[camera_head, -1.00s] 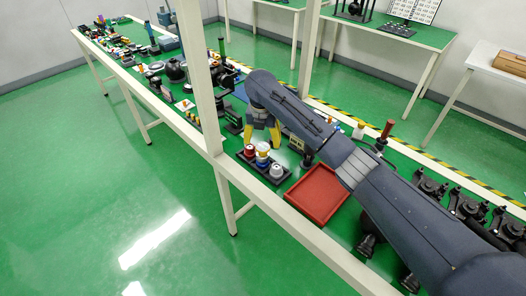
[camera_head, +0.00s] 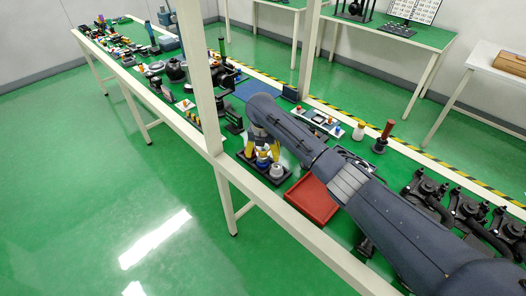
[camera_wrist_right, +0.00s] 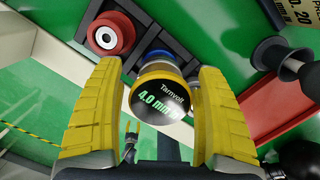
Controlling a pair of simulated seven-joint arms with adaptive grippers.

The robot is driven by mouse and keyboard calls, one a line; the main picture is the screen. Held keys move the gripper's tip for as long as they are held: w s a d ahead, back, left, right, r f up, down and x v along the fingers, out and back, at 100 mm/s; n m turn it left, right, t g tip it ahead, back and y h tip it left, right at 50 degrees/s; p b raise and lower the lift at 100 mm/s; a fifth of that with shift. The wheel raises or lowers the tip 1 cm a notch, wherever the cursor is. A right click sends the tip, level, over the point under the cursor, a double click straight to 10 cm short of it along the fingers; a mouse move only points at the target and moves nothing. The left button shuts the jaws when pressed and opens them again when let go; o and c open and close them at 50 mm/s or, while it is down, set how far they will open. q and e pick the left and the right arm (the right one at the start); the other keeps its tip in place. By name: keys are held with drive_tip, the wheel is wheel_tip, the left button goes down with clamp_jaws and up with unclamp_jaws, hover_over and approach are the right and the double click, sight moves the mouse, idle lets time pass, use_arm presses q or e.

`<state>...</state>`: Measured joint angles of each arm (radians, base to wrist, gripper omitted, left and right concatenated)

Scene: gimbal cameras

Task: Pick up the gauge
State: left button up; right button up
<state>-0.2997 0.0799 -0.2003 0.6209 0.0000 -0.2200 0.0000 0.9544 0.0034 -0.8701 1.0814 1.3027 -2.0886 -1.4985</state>
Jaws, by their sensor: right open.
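The gauge (camera_wrist_right: 158,98) shows in the right wrist view with a dark round end marked "4.0 mm", a yellow rim, and white and blue parts behind it. It stands in a dark holder (camera_wrist_right: 183,45). My right gripper (camera_wrist_right: 158,70) is open, with one yellow finger on each side of the gauge; I cannot tell whether either touches it. In the head view the right gripper (camera_head: 262,145) is over the holder among the small cylinders, and the gauge is partly hidden by the fingers. My left gripper is not in view.
A red-and-white cylinder (camera_wrist_right: 110,35) and a grey one (camera_head: 277,170) sit close beside the gauge. A red tray (camera_head: 312,203) lies to the right of the holder. A white upright post (camera_head: 200,80) stands at the table's front edge.

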clamp_jaws()
idle(0.7)
drive_tip(key=shift+r, duration=0.1)
wheel_tip(320, 180, up, 19)
drive_tip(key=s+d+f, duration=0.2)
drive_tip(key=f, duration=0.3)
drive_tip(key=s+d+f, duration=0.3)
drive_tip(key=f, duration=0.3)
idle(0.3)
